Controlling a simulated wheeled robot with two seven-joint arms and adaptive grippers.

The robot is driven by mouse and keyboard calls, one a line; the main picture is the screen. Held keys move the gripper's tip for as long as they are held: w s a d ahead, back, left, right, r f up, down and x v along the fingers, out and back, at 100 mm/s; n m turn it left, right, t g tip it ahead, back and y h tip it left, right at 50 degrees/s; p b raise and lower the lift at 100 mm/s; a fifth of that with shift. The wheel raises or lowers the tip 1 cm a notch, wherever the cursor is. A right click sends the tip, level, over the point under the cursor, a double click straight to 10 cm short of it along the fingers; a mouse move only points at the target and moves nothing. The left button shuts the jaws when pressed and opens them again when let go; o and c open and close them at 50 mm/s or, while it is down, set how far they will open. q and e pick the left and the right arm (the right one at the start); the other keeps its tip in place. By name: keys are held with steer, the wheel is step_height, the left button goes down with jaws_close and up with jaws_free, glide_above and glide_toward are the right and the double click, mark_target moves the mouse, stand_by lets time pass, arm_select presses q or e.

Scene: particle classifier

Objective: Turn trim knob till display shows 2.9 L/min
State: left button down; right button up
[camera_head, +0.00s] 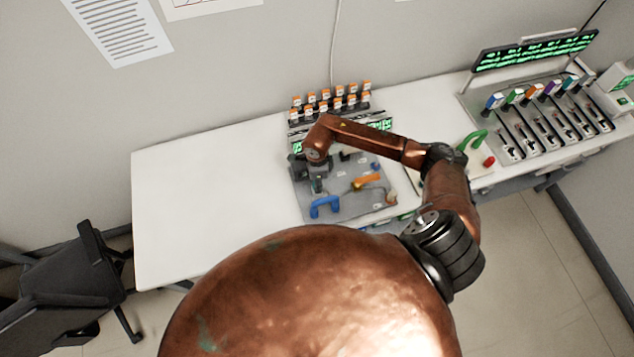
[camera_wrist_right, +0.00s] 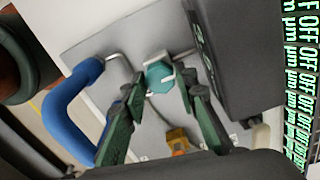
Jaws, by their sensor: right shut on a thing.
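A teal knob (camera_wrist_right: 160,77) sits on the grey panel in the right wrist view, between the fingertips of my right gripper (camera_wrist_right: 162,82). The gripper is shut on this knob. In the head view my right gripper (camera_head: 317,185) reaches down to the left part of the grey panel (camera_head: 345,207), and the knob is hidden there. A green-lit display (camera_head: 381,125) behind the panel is partly covered by my arm, and its digits are too small to read. My left gripper is in no view.
A blue handle (camera_head: 325,207) stands close to my right gripper, and an orange part (camera_head: 367,181) lies to its right. Orange-capped vials (camera_head: 330,100) stand behind the panel. A rack with coloured levers (camera_head: 540,110) is at right. The table's left side is clear.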

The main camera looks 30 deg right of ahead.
steer(key=c, duration=0.4)
steer(key=shift+o, duration=0.2)
steer(key=shift+m, duration=0.5)
steer(key=m+b, duration=0.1)
steer(key=m, duration=0.2)
steer(key=shift+m, duration=0.4)
steer(key=m+b, duration=0.1)
steer(key=m, duration=0.9)
steer(key=shift+m, duration=2.5)
